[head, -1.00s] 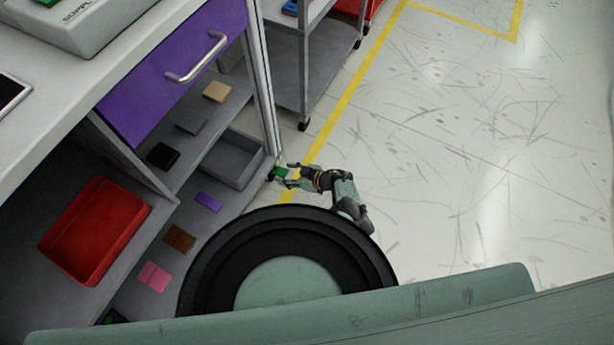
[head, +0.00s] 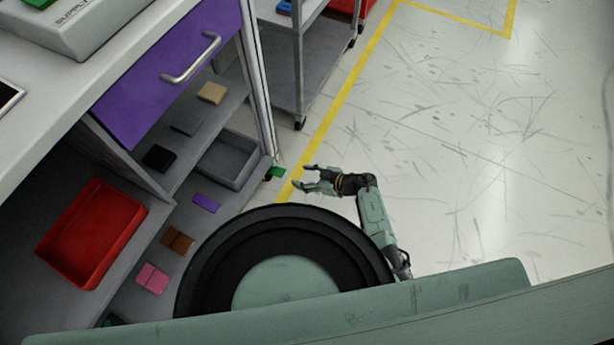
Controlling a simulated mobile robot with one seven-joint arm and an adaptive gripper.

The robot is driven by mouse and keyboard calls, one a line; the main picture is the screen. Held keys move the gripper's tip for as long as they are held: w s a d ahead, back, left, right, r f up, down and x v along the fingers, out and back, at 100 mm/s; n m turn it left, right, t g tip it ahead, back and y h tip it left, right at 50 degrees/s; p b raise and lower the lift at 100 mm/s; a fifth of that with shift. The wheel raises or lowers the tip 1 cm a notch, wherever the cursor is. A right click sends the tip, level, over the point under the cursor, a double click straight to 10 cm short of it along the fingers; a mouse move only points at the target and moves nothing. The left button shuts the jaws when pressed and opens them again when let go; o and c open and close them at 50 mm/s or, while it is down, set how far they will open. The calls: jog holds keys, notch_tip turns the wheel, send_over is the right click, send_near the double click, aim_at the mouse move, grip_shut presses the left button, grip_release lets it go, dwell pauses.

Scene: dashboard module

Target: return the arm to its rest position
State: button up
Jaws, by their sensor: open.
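My gripper (head: 306,178) is open and empty in the head view, its fingers pointing left toward the shelf unit. My arm (head: 372,212) reaches up from the lower right, over the pale floor, to the right of my round black base part. A small green block (head: 276,172) lies at the right end of the lower shelf, to the left of my fingertips and apart from them.
The shelf unit holds a red tray (head: 92,232), a grey bin (head: 229,160) and several small coloured blocks. Above them is a purple drawer (head: 165,72) with a metal handle. A grey cart (head: 312,75) stands behind. The floor (head: 470,150) to the right is clear.

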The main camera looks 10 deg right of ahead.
jog(key=shift+s+d+r, duration=0.2)
jog(key=shift+s+d, duration=0.05)
jog(key=shift+d, duration=0.05)
jog(key=shift+r, duration=0.1)
dwell(0.3)
